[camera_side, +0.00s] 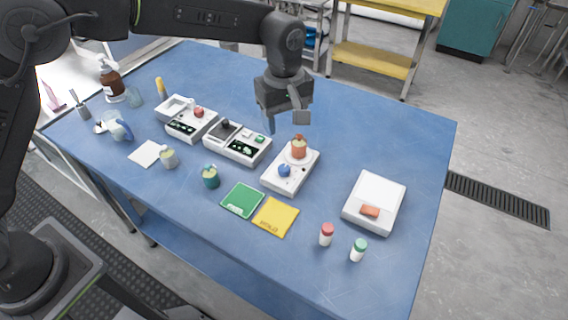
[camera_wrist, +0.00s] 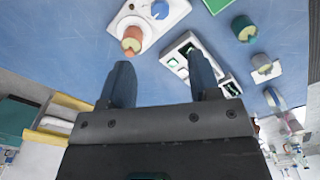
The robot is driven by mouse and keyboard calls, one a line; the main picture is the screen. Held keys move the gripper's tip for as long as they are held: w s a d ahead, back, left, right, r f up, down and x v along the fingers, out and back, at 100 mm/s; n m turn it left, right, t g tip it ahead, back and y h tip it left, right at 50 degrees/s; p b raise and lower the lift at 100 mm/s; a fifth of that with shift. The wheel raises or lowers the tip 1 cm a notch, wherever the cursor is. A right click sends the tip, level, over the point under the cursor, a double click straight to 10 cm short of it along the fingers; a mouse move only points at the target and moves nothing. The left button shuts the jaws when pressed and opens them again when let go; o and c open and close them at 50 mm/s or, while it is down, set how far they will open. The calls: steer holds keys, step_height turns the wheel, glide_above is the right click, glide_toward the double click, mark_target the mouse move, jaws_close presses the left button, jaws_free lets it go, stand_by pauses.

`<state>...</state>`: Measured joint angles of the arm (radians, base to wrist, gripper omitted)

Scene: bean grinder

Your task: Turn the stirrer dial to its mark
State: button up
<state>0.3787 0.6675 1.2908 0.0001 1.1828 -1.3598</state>
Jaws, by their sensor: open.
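The stirrer (camera_side: 272,184) is a white box standing near the middle of the blue table. Its round blue dial (camera_side: 284,170) is on the top face, towards the front, and also shows at the top edge of the wrist view (camera_wrist: 160,9). An orange vessel (camera_side: 299,150) stands on the plate behind the dial; it also shows in the wrist view (camera_wrist: 132,41). The dial's mark is too small to make out. My gripper (camera_side: 286,121) is open and empty, above and behind the stirrer, apart from the dial. Both fingers also show in the wrist view (camera_wrist: 160,72).
A white scale (camera_side: 376,190) with an orange block stands to the right. White control boxes (camera_side: 238,143) stand close on the left. Green and yellow cards (camera_side: 242,200) lie in front. Two capped vials (camera_side: 326,235) stand front right. The table's back right is clear.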

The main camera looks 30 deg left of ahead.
mark_target(284, 167)
step_height(284, 167, down, 14)
steer(key=shift+r, duration=0.15)
stand_by(0.3)
steer(key=shift+c, duration=0.3)
steer(key=c, duration=0.9)
steer(key=shift+o, duration=0.2)
